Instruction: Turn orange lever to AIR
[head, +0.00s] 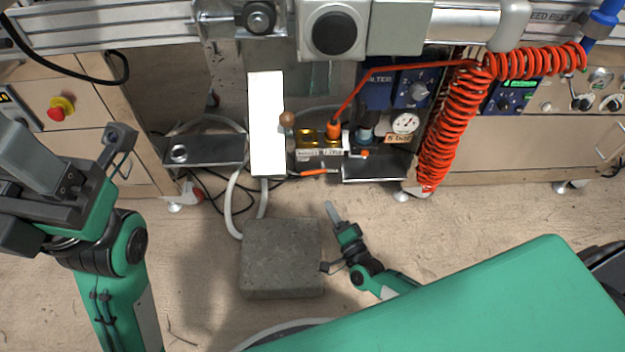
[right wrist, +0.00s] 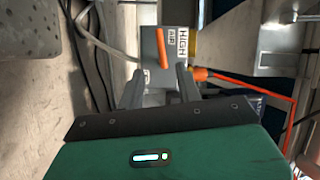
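The orange lever (head: 320,172) sits on the front of the valve block (head: 320,153) under the machine. In the right wrist view the lever (right wrist: 162,48) stands lengthwise on a light grey plate (right wrist: 155,75), beside a label (right wrist: 178,44) reading AIR and HIGH. My right gripper (right wrist: 160,84) is open, its two fingers apart and pointing at the plate. The lever shows beyond and between them; I cannot tell whether they touch anything. In the head view my right gripper (head: 331,212) is below the valve. My left gripper (head: 18,200) is at the left edge, fingers apart, tips cut off.
A coiled red hose (head: 450,125) hangs right of the valve, with a gauge (head: 405,123) between. A white upright panel (head: 266,120) is on its left. A grey block (head: 282,258) is on the floor near my right gripper. Dark metal shelves (head: 375,167) flank the valve.

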